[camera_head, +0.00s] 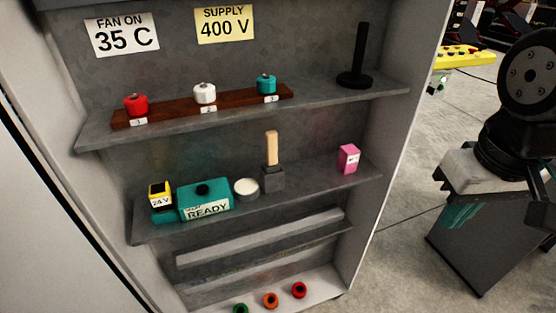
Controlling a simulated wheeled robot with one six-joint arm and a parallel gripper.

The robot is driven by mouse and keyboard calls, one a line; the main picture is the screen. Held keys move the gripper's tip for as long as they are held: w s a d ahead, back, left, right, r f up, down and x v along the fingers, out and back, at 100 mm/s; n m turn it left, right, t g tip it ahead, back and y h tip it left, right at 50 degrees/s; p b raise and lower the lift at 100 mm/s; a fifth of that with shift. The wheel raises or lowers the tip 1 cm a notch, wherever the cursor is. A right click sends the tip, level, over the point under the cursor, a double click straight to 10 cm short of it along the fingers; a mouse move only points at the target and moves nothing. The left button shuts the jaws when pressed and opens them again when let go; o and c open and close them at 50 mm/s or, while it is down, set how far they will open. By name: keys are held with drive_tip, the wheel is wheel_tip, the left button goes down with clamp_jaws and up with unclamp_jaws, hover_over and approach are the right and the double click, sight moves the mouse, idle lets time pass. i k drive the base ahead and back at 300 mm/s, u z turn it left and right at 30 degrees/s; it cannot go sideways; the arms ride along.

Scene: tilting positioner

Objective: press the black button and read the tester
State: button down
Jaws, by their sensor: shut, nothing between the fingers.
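The tester is a teal box (183,203) on the middle shelf of the cabinet. Its front label (207,209) reads READY in large letters, with a smaller line above that is too small to read. The round black button (202,189) stands on top of the box, with nothing over it. A yellow and black block (160,191) marked 24 V sits at the tester's left end. My gripper is not in view.
A white-topped round tin (246,188) stands close to the tester's right. A wooden-handled block (272,176) and a pink box (348,158) are farther right. The upper shelf (330,95) overhangs the tester.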

sight(202, 189)
drive_tip(key=z, duration=0.4)
drive_tip(key=k, duration=0.95)
drive_tip(key=u, duration=1.35)
drive_tip(key=i, duration=0.5)
drive_tip(key=z, duration=0.1)
